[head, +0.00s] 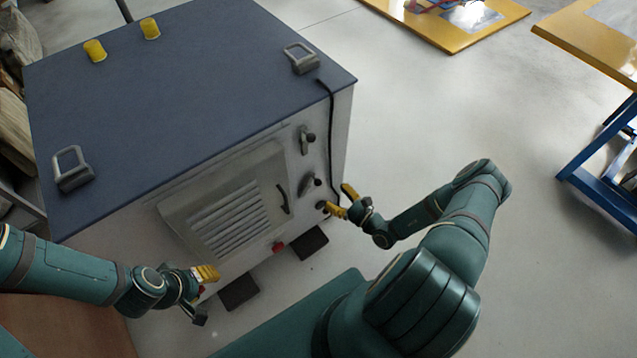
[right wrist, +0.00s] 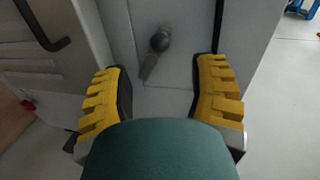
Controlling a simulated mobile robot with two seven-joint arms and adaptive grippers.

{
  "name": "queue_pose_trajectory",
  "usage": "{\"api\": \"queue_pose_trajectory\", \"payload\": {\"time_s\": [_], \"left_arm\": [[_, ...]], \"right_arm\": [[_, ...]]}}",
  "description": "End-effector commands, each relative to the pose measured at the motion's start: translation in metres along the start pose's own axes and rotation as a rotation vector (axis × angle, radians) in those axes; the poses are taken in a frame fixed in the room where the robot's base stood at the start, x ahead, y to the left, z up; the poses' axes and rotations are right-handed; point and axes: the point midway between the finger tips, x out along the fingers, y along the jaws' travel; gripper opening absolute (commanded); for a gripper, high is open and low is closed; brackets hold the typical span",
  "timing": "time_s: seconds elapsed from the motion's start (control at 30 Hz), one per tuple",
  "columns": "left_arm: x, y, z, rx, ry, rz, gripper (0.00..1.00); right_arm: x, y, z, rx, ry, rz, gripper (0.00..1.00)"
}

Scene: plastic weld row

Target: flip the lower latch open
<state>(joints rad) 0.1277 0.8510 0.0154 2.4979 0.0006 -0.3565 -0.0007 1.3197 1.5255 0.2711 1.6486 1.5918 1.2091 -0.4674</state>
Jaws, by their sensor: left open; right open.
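The lower latch (head: 311,184) is on the right part of the cabinet's light front, a grey lever with a dark round knob. It shows in the right wrist view (right wrist: 151,62) with its lever slanting down and left from the knob. The upper latch (head: 306,140) sits above it. My right gripper (head: 338,200) is open and empty, just in front of and slightly below the lower latch. In the right wrist view the latch lies beyond and between the spread yellow fingers, apparently untouched. My left gripper (head: 206,294) is open and empty, low before the cabinet's left front.
The cabinet (head: 180,80) has a blue top with grey handles and yellow caps. A louvred door (head: 230,215) with a black handle (head: 283,198) is left of the latches. A black cable (head: 333,130) hangs to their right. The floor at right is clear up to a blue-legged table (head: 600,170).

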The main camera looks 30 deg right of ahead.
Motion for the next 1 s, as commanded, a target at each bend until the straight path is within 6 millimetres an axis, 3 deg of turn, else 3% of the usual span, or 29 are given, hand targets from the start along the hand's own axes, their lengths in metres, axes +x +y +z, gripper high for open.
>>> {"api": "queue_pose_trajectory", "payload": {"time_s": [0.2,0.4,0.87,0.97,1.0], "left_arm": [[0.008,-0.003,-0.001,0.001,0.004,0.0,0.47],[0.013,-0.004,-0.001,0.001,0.006,0.0,0.47],[0.014,-0.005,-0.002,0.002,0.007,0.0,0.47],[0.014,-0.005,-0.002,0.002,0.007,0.0,0.47],[0.014,-0.005,-0.002,0.002,0.007,0.0,0.47]], "right_arm": [[0.043,0.001,-0.001,-0.001,-0.002,0.002,0.58],[0.07,0.001,-0.001,-0.001,-0.001,0.003,0.58],[0.081,0.0,0.0,0.0,0.0,0.001,0.58],[0.081,0.0,0.0,0.0,0.0,0.001,0.29],[0.081,0.0,0.0,0.0,0.0,0.001,0.15]]}}
